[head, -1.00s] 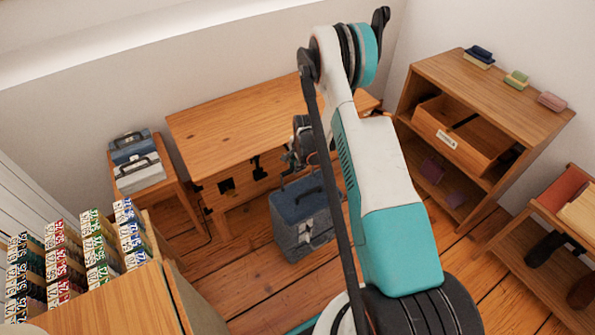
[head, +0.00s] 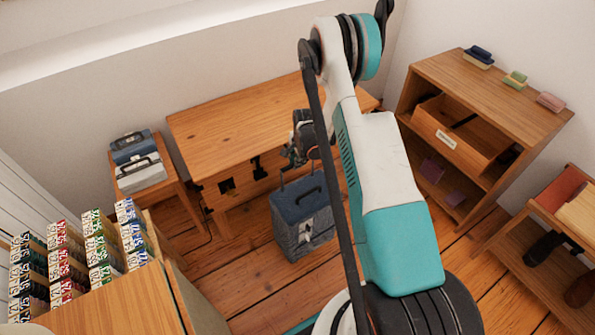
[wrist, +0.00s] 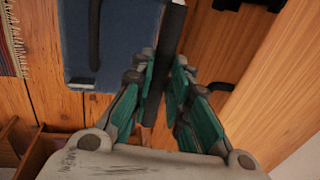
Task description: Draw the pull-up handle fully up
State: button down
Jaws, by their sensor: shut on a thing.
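A blue-grey suitcase (head: 300,222) stands upright on the floor in front of the wooden table, with a dark carry handle on its top. In the wrist view, its blue top (wrist: 118,45) lies beyond my fingers. The dark pull-up handle (wrist: 171,30) runs between the teal fingers of my gripper (wrist: 160,72), which is shut on it. In the head view, my gripper (head: 297,153) is just above the back of the suitcase, partly hidden by my arm. A thin dark rod of the handle shows below it, so the handle stands partly out; its full height is hidden.
The wooden table (head: 225,115) is close behind the gripper. A small stand at left holds two cases (head: 140,172). A shelf unit with an open drawer (head: 465,130) stands at right. A low rack (head: 555,235) is at far right. Floor left of the suitcase is clear.

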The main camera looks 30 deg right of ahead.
notch_tip(320, 180, up, 10)
jog(key=p, duration=0.4)
dwell(2.7)
jog(key=c, duration=1.5)
grip_release()
jog(key=shift+c, duration=0.2)
jog(key=shift+f, duration=0.1)
notch_tip(320, 180, up, 12)
jog(key=s, duration=0.2)
jog(key=shift+s, duration=0.15)
